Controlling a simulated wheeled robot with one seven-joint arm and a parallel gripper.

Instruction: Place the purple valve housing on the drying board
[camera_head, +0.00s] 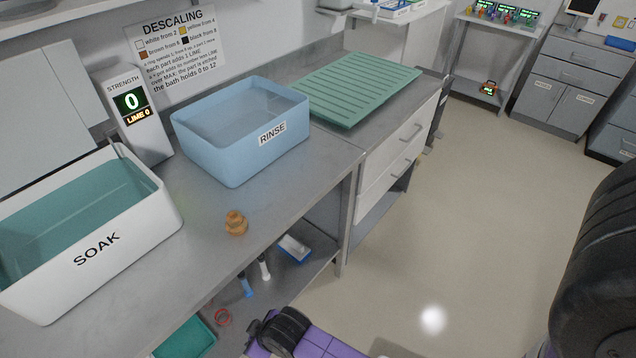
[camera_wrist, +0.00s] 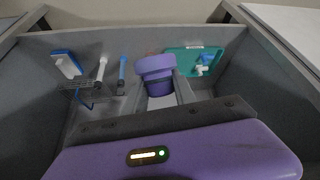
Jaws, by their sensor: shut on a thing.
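The purple valve housing (camera_wrist: 155,72) is between the fingers of my gripper (camera_wrist: 162,92) in the wrist view, and the gripper is shut on it. Its wide rim is up and its narrower body is partly hidden by the fingers. The housing is not visible in the head view. The drying board (camera_head: 355,88), green and ribbed, lies on the counter beyond the rinse tub in the head view. No objects lie on it.
A blue RINSE tub (camera_head: 240,130) and a white SOAK tub (camera_head: 95,245) stand on the counter. The shelf below holds brushes and a green tray (camera_wrist: 190,60). Floor to the right is clear.

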